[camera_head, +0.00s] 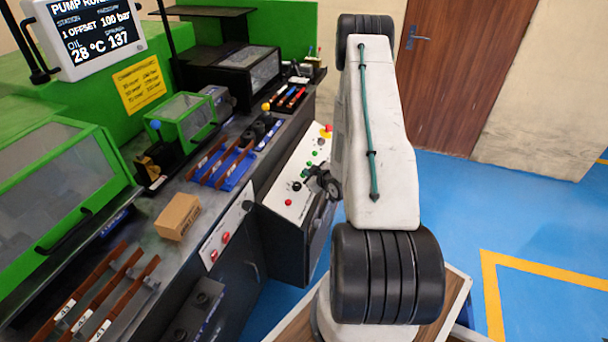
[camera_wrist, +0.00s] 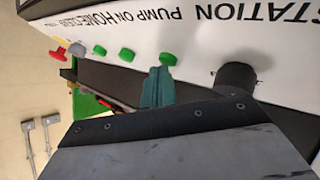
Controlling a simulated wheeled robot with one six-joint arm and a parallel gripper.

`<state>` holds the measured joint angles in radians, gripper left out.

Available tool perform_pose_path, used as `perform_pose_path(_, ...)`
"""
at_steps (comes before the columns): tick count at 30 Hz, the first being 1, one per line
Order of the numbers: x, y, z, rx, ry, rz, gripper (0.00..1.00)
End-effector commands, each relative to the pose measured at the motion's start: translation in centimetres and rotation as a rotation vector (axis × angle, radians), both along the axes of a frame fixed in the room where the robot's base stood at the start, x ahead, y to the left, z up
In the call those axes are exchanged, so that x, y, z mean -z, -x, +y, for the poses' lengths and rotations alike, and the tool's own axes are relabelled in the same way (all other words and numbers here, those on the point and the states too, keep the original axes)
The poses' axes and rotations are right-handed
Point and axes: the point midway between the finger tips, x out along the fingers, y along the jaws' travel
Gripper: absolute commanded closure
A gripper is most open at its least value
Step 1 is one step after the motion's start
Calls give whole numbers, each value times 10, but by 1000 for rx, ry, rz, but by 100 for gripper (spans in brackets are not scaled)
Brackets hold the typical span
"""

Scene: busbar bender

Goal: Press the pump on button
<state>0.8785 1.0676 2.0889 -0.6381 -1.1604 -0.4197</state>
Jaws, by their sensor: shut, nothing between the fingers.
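The sloped white control panel (camera_head: 290,196) carries several buttons and knobs. In the wrist view its lettering appears inverted and includes STATION, PUMP ON, HOME and CLEAR. A green button (camera_wrist: 167,60) is by the PUMP ON lettering. My gripper (camera_wrist: 157,82) is shut and empty, its teal fingertips just below that button in the picture; I cannot tell whether they touch it. In the head view my gripper (camera_head: 310,173) is at the panel's right side, hiding part of the button row.
A black knob (camera_wrist: 237,76) stands out on the other side. The screen (camera_head: 95,32) shows "PUMP RU", cut off, and 100 bar. Blue floor (camera_head: 490,210) is open at the right.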

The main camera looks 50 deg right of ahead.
Motion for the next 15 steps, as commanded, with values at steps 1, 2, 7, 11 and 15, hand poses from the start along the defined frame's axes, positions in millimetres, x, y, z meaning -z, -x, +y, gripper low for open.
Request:
perform_pose_path(1,0,0,0,0,0,1,100)
perform_pose_path(2,-1,1,0,0,0,1,100)
perform_pose_path(7,-8,4,-2,1,0,0,100)
perform_pose_path(11,-14,7,-3,0,0,0,100)
perform_pose_path(15,-17,8,-3,-1,0,0,100)
